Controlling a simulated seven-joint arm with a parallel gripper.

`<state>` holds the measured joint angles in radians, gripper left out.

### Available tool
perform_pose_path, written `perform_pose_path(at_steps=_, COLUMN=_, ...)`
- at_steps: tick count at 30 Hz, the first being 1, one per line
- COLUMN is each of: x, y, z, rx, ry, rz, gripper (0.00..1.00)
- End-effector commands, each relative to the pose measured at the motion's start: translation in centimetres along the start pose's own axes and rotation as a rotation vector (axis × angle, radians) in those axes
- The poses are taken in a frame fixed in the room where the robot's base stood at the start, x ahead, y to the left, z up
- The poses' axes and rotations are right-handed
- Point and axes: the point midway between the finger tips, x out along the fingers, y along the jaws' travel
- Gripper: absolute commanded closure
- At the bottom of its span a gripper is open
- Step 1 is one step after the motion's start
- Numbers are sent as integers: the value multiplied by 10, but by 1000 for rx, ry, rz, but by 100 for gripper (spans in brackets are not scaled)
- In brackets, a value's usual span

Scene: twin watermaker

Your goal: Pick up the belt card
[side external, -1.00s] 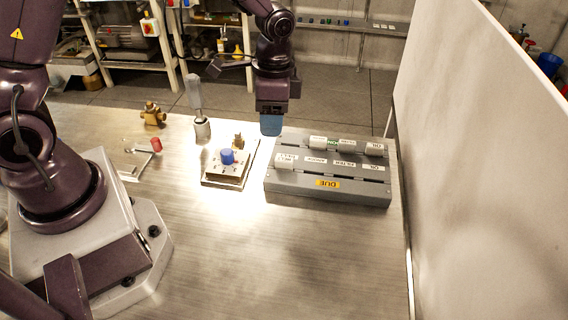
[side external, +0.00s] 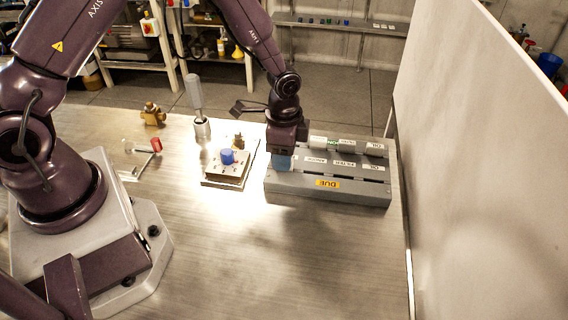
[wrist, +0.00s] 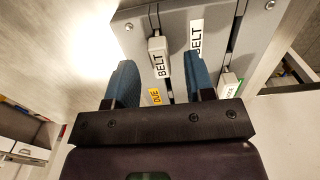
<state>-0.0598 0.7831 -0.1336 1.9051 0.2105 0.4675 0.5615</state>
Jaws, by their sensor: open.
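The belt card (wrist: 158,58) is a light grey block with a black-lettered BELT label. In the wrist view it stands in a slot of the grey card rack (wrist: 262,22). My gripper (wrist: 160,80) is open, with one blue finger on each side of the card's line and the card between and slightly ahead of the fingertips. I cannot tell whether the fingers touch it. In the side view my gripper (side external: 281,162) is down at the left end of the rack (side external: 300,187) and hides the belt card.
Other white cards (side external: 347,143) stand in the rack's back row. Left of the rack are a small block with a blue knob (side external: 227,156), a grey-handled tool (side external: 196,100), a brass fitting (side external: 153,114) and a red-capped part (side external: 156,145). The front table is clear. A tall white panel (side external: 480,150) stands at right.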

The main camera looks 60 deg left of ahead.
Motion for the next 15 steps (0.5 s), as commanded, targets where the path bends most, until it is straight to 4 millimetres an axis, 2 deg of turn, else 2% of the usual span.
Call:
perform_pose_path(at_steps=3, x=17, y=0, z=0, rx=0, ry=-1, rz=1, gripper=51)
perform_pose_path(at_steps=6, x=23, y=0, z=0, rx=0, ry=0, rz=1, gripper=51)
perform_pose_path(at_steps=13, x=23, y=0, z=0, rx=-1, ry=1, rz=0, gripper=51)
perform_pose_path(at_steps=15, x=23, y=0, z=0, rx=-1, ry=1, rz=0, gripper=67)
